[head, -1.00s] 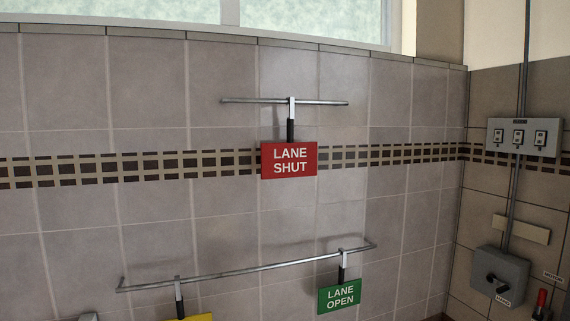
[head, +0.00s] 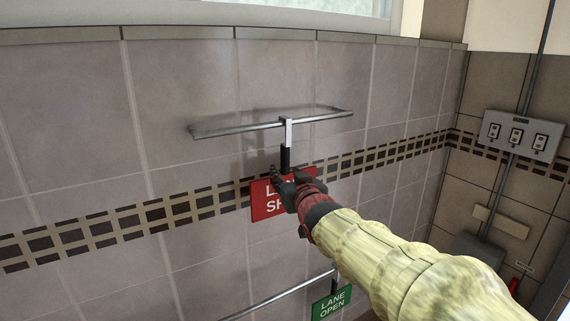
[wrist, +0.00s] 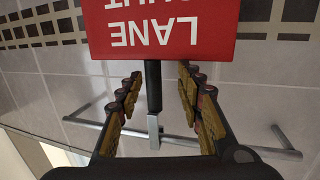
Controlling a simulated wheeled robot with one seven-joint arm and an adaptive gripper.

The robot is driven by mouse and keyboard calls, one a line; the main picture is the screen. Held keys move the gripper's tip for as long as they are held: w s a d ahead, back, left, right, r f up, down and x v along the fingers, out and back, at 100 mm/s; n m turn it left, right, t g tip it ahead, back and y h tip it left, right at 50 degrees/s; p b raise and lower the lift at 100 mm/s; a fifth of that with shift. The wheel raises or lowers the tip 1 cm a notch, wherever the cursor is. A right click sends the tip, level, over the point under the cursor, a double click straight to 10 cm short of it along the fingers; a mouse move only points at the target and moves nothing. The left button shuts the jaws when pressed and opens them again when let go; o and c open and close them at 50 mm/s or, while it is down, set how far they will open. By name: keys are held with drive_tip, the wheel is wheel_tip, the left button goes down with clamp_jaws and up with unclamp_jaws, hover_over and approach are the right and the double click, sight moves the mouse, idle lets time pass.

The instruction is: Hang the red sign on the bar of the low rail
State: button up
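The red sign (head: 266,200), lettered "LANE SHUT", hangs by a metal hook (head: 288,132) with a black grip (head: 285,159) from the bar of the high rail (head: 235,127). My gripper (head: 283,177) is at the black grip, in front of the sign, and hides part of the lettering. In the wrist view the sign (wrist: 160,30) appears upside down, and its black grip (wrist: 153,88) stands between my open fingers (wrist: 155,100), with a gap on both sides. The low rail (head: 275,297) is partly in view at the bottom, its right part hidden by my arm.
A green "LANE OPEN" sign (head: 331,303) hangs at the low rail, beside my arm. A grey switch box (head: 520,135) is on the right wall, with a conduit (head: 536,60) above it. The tiled wall left of the rails is clear.

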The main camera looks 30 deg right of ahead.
sight(286, 154)
drive_tip(key=r, duration=0.1)
drive_tip(key=w+r, duration=0.1)
drive_tip(key=d+r+t+p, duration=0.1)
drive_tip(key=shift+w+d+r, duration=0.1)
drive_tip(key=shift+w+r, duration=0.1)
drive_tip(key=shift+w, duration=0.05)
drive_tip(key=shift+w+d+r+p, duration=0.2)
drive_tip(key=shift+w+r+p, duration=0.15)
drive_tip(key=shift+w, duration=0.1)
drive_tip(key=shift+p+x, duration=1.1)
drive_tip(key=shift+x, duration=2.5)
drive_tip(key=shift+r, duration=0.15)
drive_tip(key=shift+s, duration=0.1)
drive_tip(key=shift+c, duration=0.9)
drive_tip(key=c, duration=0.7)
clamp_jaws()
